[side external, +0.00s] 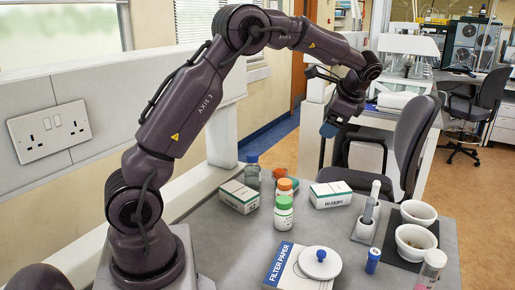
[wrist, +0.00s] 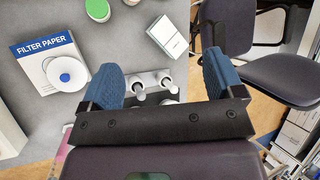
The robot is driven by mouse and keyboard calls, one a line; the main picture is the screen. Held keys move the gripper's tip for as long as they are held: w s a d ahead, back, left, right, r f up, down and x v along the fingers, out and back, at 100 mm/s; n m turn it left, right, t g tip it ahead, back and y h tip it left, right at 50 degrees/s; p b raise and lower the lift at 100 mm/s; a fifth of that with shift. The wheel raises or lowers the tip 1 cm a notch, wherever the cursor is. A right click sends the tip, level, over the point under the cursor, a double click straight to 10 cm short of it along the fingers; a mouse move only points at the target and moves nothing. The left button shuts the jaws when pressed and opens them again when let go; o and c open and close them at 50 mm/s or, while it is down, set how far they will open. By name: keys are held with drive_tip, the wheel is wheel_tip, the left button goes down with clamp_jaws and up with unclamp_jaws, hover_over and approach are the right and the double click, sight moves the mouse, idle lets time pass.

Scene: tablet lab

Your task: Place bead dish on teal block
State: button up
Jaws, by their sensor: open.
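My gripper (side external: 328,129) is raised beyond the far edge of the bench, well above it. In the wrist view its blue-padded fingers (wrist: 160,75) are wide apart with nothing held between them. Two white bowls stand at the right of the bench in the side view. The nearer bowl (side external: 415,244) seems to hold small brownish contents and may be the bead dish. The farther bowl (side external: 418,212) shows a pale inside. I cannot clearly make out a teal block in either view. My gripper is apart from both bowls.
A filter paper box (side external: 283,265) bears a white disc with a blue knob (side external: 320,262). A chair (side external: 413,145) stands behind.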

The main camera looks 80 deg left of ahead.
drive_tip(key=s+d+r+n+t+h, duration=0.2)
drive_tip(key=s+d+r+t, duration=0.15)
drive_tip(key=s+d, duration=0.5)
drive_tip(key=s+d+r+n+t+h, duration=0.2)
drive_tip(key=s+d+r+h, duration=0.15)
drive_tip(key=s+d, duration=0.5)
drive_tip(key=s+d+f+n+t+h, duration=0.1)
drive_tip(key=s+d+f+n, duration=0.1)
drive_tip(key=s, duration=0.6)
drive_tip(key=shift+d+f, duration=0.65)
drive_tip(key=shift+d, duration=0.5)
drive_tip(key=shift+o, duration=0.4)
